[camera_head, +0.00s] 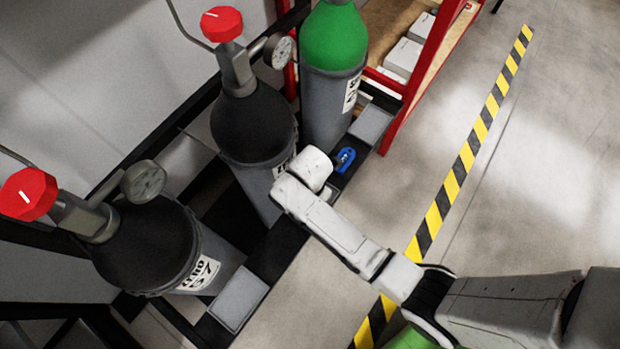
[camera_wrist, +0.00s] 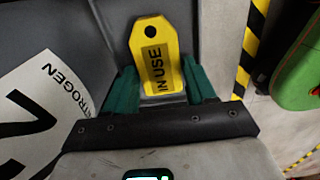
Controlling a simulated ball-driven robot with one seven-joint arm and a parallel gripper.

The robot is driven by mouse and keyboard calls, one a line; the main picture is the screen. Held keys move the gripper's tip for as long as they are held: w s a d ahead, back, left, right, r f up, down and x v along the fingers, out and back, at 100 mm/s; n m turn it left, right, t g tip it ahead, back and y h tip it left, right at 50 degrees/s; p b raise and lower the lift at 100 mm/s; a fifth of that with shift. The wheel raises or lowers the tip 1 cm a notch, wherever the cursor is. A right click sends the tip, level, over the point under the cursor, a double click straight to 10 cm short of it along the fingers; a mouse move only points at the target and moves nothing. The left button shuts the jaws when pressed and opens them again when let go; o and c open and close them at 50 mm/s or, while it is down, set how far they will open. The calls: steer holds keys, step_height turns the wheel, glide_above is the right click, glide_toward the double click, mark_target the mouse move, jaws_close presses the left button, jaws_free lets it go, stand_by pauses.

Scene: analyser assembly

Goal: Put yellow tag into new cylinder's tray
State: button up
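The yellow tag (camera_wrist: 158,58), marked "IN USE", stands between the green fingertips of my gripper (camera_wrist: 162,88) in the wrist view. The fingers are closed on its sides. Behind it is a dark grey cylinder with a white label (camera_wrist: 45,112) reading "NITROGEN". In the head view my arm reaches to the middle black-topped cylinder (camera_head: 255,125); the gripper and yellow tag are hidden there. Grey trays show in front of the left cylinder (camera_head: 238,299) and the green-topped cylinder (camera_head: 371,125). The middle tray is mostly covered by my arm. I cannot tell which cylinder is new.
A blue item (camera_head: 345,158) lies just right of my wrist, by the rack's front edge. A red-framed shelf (camera_head: 412,85) with boxes stands at the back right. Yellow-black floor tape (camera_head: 466,155) crosses open floor to the right. Another black-topped cylinder (camera_head: 145,245) stands at left.

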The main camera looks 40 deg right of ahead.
step_height(320, 180, up, 12)
steer(key=p, duration=0.3)
steer(key=shift+r, duration=0.15)
stand_by(0.4)
steer(key=s+d+r+m, duration=0.1)
steer(key=s+d+m, duration=0.2)
steer(key=s+m, duration=0.2)
steer(key=s+d+r+m, duration=0.2)
steer(key=s+m, duration=0.3)
steer(key=m, duration=0.4)
steer(key=s+d+r+m+t, duration=0.1)
steer(key=s+d+r+m, duration=0.1)
steer(key=s+d+m, duration=0.2)
steer(key=shift+s+r+m, duration=0.1)
steer(key=shift+s+m, duration=0.45)
steer(key=shift+m, duration=0.45)
steer(key=shift+s+r+m, duration=0.1)
steer(key=shift+s+m, duration=0.4)
steer(key=shift+m, duration=0.5)
